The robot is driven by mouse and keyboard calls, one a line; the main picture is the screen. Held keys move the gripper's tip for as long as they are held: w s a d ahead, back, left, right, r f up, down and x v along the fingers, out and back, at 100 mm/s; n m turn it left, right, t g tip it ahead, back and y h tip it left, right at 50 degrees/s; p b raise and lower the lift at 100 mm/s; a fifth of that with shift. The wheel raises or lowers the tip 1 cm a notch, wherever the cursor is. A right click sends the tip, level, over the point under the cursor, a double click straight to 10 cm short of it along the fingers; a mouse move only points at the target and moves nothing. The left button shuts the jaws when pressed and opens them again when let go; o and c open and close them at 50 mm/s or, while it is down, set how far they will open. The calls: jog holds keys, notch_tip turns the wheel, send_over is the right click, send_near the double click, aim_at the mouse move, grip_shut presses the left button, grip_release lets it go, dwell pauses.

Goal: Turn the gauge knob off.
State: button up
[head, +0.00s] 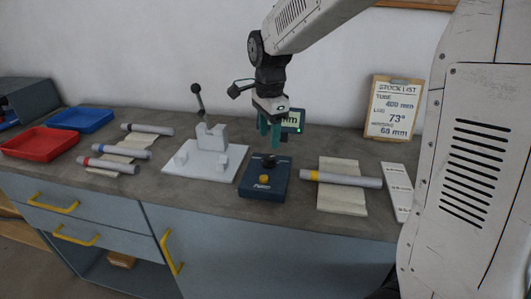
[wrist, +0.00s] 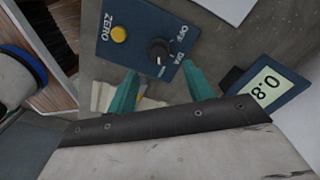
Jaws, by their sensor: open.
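The gauge is a dark blue box (head: 264,182) on the bench, with a yellow button (head: 263,179) and a black knob (head: 269,160) on its top. In the wrist view, the box (wrist: 137,18) shows the knob (wrist: 158,50) beside the labels OFF and DIA, and the yellow ZERO button (wrist: 119,34). Which label the knob points at is too small to tell. The gauge's display (wrist: 266,87) is lit and shows digits. My gripper (head: 270,130) is open and empty above the knob. Its green fingertips (wrist: 160,72) are apart, with the knob ahead between them.
A white jig (head: 205,160) with a lever stands left of the gauge. A yellow-banded tube (head: 340,178) lies on a cloth to its right. Banded tubes, a red tray (head: 40,142) and a blue tray (head: 82,120) are farther left. A stock list sign (head: 393,107) stands behind.

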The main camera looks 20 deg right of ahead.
aim_at(269, 156)
notch_tip(269, 156, down, 6)
jog(key=shift+f, duration=0.2)
jog(key=shift+c, duration=0.3)
